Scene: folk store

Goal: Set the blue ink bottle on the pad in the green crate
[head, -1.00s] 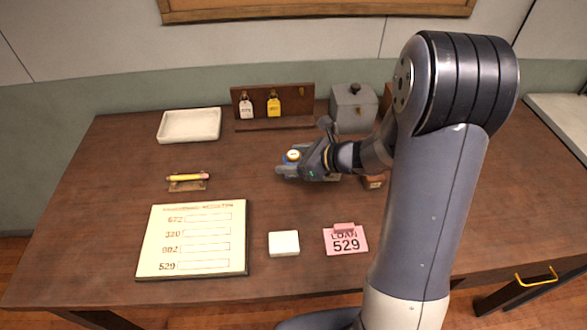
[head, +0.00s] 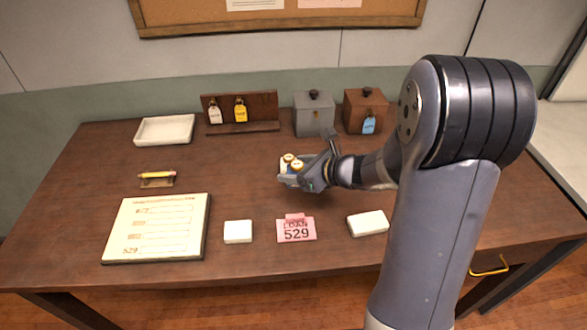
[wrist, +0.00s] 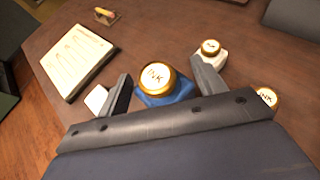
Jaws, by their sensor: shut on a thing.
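The blue ink bottle (wrist: 166,90), with a gold cap marked INK, sits between the two fingers of my gripper (wrist: 160,92) in the wrist view. In the head view my gripper (head: 296,175) is over the middle of the table, and gold caps show at its fingers. I cannot tell whether the bottle touches the table. A pale ink bottle (wrist: 210,53) with a gold cap stands just beyond the right finger. Another gold INK cap (wrist: 266,97) shows farther right, its bottle mostly hidden.

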